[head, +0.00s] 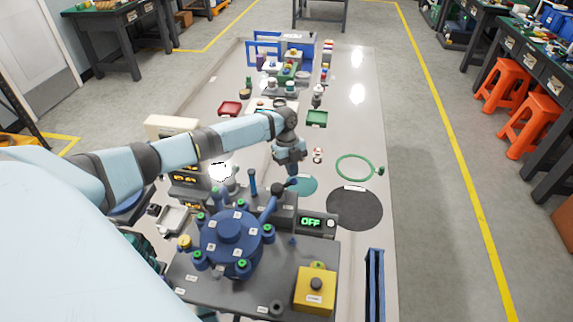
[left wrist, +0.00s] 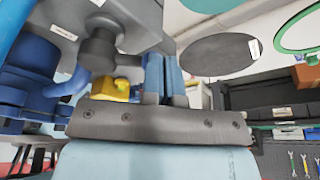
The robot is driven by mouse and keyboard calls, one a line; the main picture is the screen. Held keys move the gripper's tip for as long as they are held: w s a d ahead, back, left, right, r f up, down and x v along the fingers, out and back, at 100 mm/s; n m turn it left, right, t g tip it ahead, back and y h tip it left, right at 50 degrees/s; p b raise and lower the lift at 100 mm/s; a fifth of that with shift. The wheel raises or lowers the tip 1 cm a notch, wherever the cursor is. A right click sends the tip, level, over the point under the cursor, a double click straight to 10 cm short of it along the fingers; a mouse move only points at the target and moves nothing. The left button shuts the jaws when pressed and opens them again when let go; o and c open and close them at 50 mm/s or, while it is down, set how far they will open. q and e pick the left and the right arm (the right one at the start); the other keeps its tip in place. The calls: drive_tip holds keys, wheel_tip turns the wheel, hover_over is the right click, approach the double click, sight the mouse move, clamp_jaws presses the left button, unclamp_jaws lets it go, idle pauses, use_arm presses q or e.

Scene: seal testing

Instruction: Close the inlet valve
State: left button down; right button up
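The test rig has a round blue chamber (head: 230,235) with several green-capped clamps, on a grey base. A blue lever handle (head: 270,203) slants up at its right, and a blue upright handle (head: 252,183) stands behind. I cannot tell which one is the inlet valve, as the labels are too small. My left gripper (head: 292,172) points down behind and right of the lever, apart from it. In the left wrist view its two blue fingers (left wrist: 165,77) are together with nothing seen between them. The chamber (left wrist: 30,85) and a grey knob (left wrist: 100,50) show there too.
A dark round mat (head: 354,209) and a green ring (head: 355,168) lie on the bench to the right. Red (head: 230,108) and green (head: 316,118) trays are farther back.

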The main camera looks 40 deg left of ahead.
use_arm(q)
drive_tip(key=m, duration=0.2)
drive_tip(key=d+m+g, duration=0.1)
drive_tip(key=m, duration=0.1)
drive_tip(key=d+m+y, duration=0.1)
drive_tip(key=shift+f+m+b, duration=0.15)
drive_tip(key=shift+m+b, duration=0.2)
drive_tip(key=shift+m, duration=0.05)
drive_tip(key=shift+s+d+m+g+y+p, duration=0.2)
drive_tip(key=shift+s+d+m+p, duration=0.25)
drive_tip(key=shift+d, duration=0.15)
drive_tip(key=shift+s+d+m+g+y+p, duration=0.1)
drive_tip(key=shift+s+d+m+g+p, duration=0.1)
drive_tip(key=shift+s+d+m+p, duration=0.25)
drive_tip(key=shift+d, duration=0.2)
drive_tip(key=shift+w, duration=0.1)
